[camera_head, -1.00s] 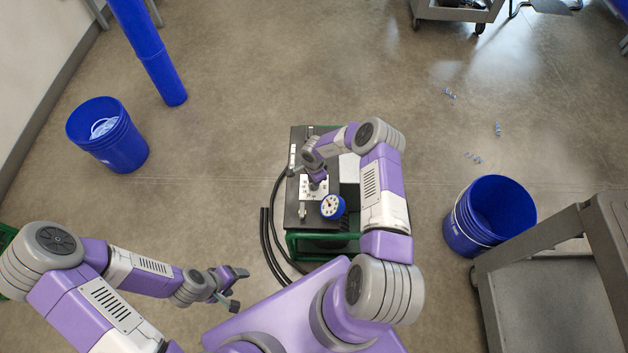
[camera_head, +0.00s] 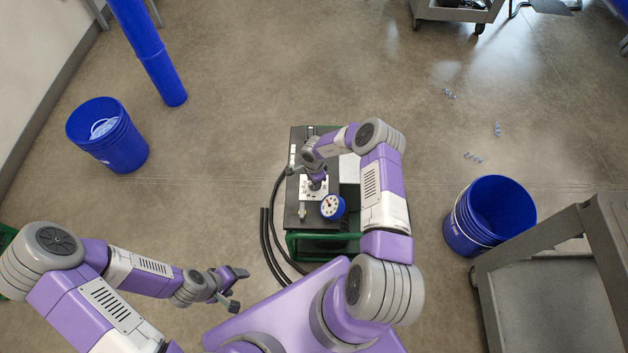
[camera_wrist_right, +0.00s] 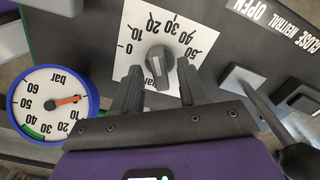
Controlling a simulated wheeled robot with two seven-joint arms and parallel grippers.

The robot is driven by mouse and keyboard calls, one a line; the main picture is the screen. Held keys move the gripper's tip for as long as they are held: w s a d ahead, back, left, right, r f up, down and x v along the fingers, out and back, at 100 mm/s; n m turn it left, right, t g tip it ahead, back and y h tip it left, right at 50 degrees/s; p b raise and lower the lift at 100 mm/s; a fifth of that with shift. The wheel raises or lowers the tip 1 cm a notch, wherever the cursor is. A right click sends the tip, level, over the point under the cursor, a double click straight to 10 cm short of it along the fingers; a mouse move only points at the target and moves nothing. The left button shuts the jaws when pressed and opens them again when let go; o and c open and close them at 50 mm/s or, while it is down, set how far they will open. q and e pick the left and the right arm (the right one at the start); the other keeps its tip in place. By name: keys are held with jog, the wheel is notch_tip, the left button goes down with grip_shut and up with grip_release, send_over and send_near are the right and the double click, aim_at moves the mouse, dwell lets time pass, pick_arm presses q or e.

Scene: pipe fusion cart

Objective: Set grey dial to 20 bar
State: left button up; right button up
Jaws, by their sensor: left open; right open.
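The grey dial (camera_wrist_right: 160,60) is a knob on a white scale plate (camera_wrist_right: 125,65) marked 0 to 50 bar, seen upside down in the right wrist view. I cannot tell exactly which mark the knob points to. My right gripper (camera_wrist_right: 159,72) is open, with its fingers on either side of the knob; contact is unclear. In the head view, the right gripper (camera_head: 315,183) is over the panel and partly hides the dial. My left gripper (camera_head: 235,288) is open and empty, away from the cart at its lower left.
A blue-rimmed pressure gauge (camera_wrist_right: 52,102) with an orange needle is beside the plate; it also shows in the head view (camera_head: 332,207). Levers (camera_wrist_right: 255,88) are on the panel's other side. Black hoses (camera_head: 270,240) run beside the cart. Blue buckets (camera_head: 108,140) (camera_head: 490,215) stand farther out.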

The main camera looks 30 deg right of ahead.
notch_tip(320, 180, up, 8)
jog(key=p, duration=0.3)
jog(key=shift+f, duration=0.2)
dwell(0.5)
jog(key=shift+s+a+n, duration=0.15)
jog(key=shift+a+n, duration=0.1)
jog(key=shift+n, duration=0.15)
jog(key=s+a+r+n+y+p, duration=0.1)
jog(key=s+a+r+n+y, duration=0.1)
jog(key=s+a+r+n, duration=0.2)
jog(key=s+a+r+n+y+p, duration=0.1)
jog(key=s+a+r+n, duration=0.3)
jog(key=s+a+n, duration=0.7)
jog(key=s+a+y, duration=0.1)
jog(key=s+a, duration=0.3)
jog(key=s, duration=0.3)
jog(key=shift+a+r+p, duration=0.3)
jog(key=shift+r+p, duration=0.05)
jog(key=shift+r, duration=0.05)
